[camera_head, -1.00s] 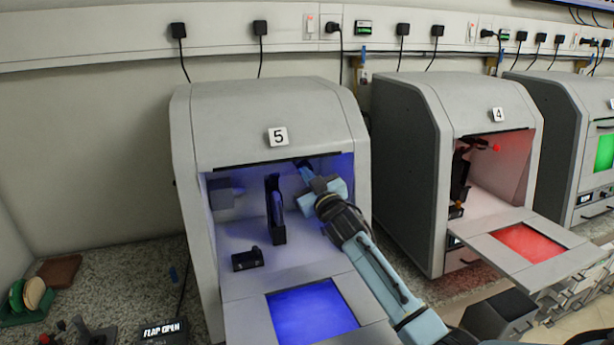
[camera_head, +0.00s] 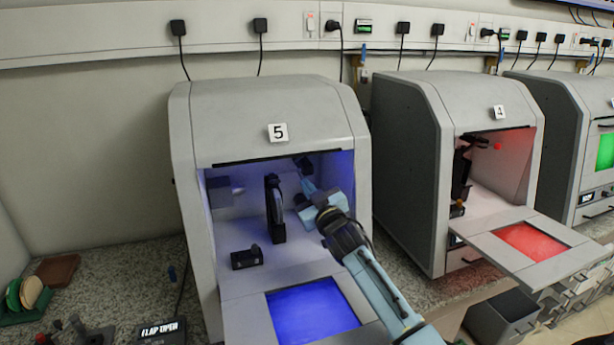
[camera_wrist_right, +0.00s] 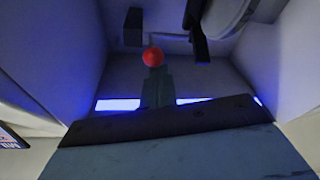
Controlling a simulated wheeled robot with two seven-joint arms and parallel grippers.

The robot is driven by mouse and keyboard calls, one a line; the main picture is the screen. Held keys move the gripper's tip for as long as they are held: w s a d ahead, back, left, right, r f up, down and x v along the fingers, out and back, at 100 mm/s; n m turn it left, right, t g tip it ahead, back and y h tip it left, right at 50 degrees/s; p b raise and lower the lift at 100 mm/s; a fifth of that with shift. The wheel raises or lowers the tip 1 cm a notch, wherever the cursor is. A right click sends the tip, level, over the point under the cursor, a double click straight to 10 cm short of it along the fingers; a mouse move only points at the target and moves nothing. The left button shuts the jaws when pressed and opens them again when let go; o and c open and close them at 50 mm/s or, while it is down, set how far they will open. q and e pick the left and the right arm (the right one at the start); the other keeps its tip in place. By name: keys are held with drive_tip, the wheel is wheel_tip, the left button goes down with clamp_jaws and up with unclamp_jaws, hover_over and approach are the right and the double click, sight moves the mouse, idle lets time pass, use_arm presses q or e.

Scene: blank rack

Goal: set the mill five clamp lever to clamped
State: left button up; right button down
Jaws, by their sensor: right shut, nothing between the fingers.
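Mill five (camera_head: 265,110) is the grey cabinet marked 5, its flap open and its inside lit blue. My right gripper (camera_head: 307,178) reaches inside, right of the upright black fixture (camera_head: 275,210). In the right wrist view, its shut fingers (camera_wrist_right: 156,84) point at a red ball knob (camera_wrist_right: 153,57), which seems to be the clamp lever's end. The knob shows just past the fingertips; I cannot tell if they touch. The fingers hold nothing. In the head view the knob is hidden, so the lever's position is unclear. My left gripper is not in view.
A small black block (camera_head: 247,258) sits on mill five's floor, near the lowered flap (camera_head: 312,310). The cabinet's side walls lie close around my right arm. Mill four (camera_head: 450,100), lit red with its flap open, stands to the right. A "FLAP OPEN" display (camera_head: 162,331) is at lower left.

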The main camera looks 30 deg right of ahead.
drive_tip(key=shift+f+b, duration=0.35)
drive_tip(key=shift+f, duration=0.55)
drive_tip(key=v, duration=1.2)
drive_tip(key=shift+b, duration=0.35)
